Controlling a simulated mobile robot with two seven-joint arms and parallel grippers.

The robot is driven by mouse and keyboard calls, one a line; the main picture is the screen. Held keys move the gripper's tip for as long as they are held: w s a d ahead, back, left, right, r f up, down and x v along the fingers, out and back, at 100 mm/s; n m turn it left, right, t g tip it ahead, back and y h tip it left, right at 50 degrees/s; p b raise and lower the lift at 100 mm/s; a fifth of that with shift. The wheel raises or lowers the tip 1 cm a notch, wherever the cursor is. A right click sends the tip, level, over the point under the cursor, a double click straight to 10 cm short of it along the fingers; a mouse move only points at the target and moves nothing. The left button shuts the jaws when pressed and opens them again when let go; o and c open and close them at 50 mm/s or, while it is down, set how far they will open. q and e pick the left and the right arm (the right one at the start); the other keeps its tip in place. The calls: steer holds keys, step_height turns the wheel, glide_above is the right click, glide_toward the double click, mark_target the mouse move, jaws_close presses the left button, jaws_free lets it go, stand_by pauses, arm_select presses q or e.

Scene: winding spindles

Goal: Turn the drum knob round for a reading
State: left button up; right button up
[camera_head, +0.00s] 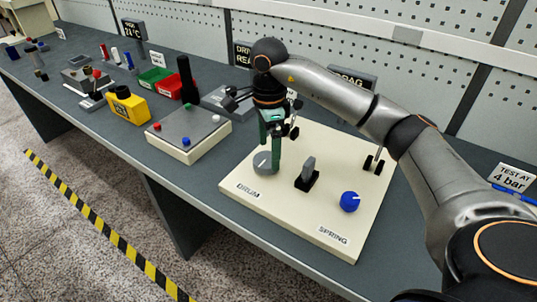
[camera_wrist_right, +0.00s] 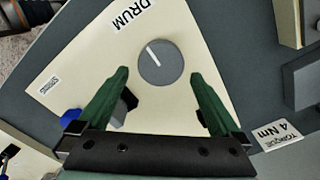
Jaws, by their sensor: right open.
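The drum knob (camera_head: 264,163) is a grey round dial with a white pointer line, on the cream panel (camera_head: 232,192) beside the label DRUM (camera_head: 248,192). My right gripper (camera_head: 270,150) points down just above it, with green fingers. In the right wrist view the knob (camera_wrist_right: 160,62) lies ahead of and between the open fingertips (camera_wrist_right: 160,80), with a gap on each side. Its white line points to the upper left there. I cannot tell from these views whether the fingertips reach down to the knob's height. My left gripper is not in view.
A dark grey lever knob (camera_head: 307,172) and a blue knob (camera_head: 350,201) labelled SPRING share the panel, with small black toggles behind.

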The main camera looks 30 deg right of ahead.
steer(key=shift+f, duration=1.1)
steer(key=c, duration=1.2)
steer(key=shift+c, duration=0.2)
